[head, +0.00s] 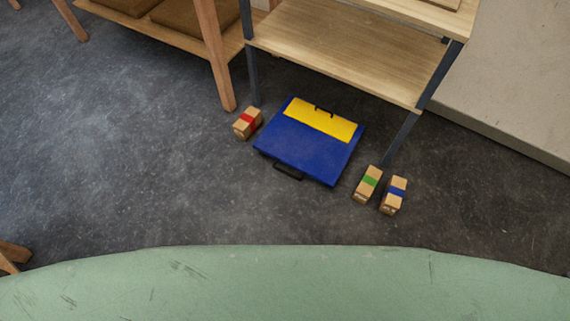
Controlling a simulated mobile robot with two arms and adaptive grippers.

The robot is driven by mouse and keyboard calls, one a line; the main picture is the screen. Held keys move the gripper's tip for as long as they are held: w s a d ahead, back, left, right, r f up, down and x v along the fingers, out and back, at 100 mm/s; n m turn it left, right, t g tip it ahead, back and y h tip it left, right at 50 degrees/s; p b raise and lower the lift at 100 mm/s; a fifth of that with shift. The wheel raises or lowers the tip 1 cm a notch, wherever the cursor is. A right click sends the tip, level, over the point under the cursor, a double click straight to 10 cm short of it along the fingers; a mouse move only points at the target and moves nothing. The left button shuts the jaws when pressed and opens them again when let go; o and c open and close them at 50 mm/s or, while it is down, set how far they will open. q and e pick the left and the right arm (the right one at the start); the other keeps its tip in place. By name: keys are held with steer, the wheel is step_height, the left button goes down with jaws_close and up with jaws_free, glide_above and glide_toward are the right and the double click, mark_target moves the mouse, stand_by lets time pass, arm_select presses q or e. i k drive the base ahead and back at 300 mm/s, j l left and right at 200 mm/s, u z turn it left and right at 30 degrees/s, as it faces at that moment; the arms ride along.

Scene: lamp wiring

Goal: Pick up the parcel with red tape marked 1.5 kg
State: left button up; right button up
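A small tan parcel with red tape (248,123) sits on the dark floor, just left of a blue case and near a wooden table leg. Its weight marking is too small to read. Neither of my grippers shows in the head view.
The blue case with a yellow panel (309,143) lies flat before a wooden shelf (345,50). A green-taped parcel (368,185) and a blue-taped parcel (394,195) stand to its right. A green rounded surface (290,285) fills the bottom. Floor at left is clear.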

mark_target(248, 121)
steer(key=j+z, duration=0.1)
steer(key=z, duration=0.45)
steer(key=i+j+z, duration=0.15)
steer(key=j+z, duration=0.15)
steer(key=j, duration=0.25)
steer(key=i+j+z, duration=0.1)
steer(key=j+z, duration=0.2)
steer(key=j, duration=0.25)
steer(key=j+z, duration=0.3)
steer(key=j, duration=0.25)
steer(key=i, duration=0.05)
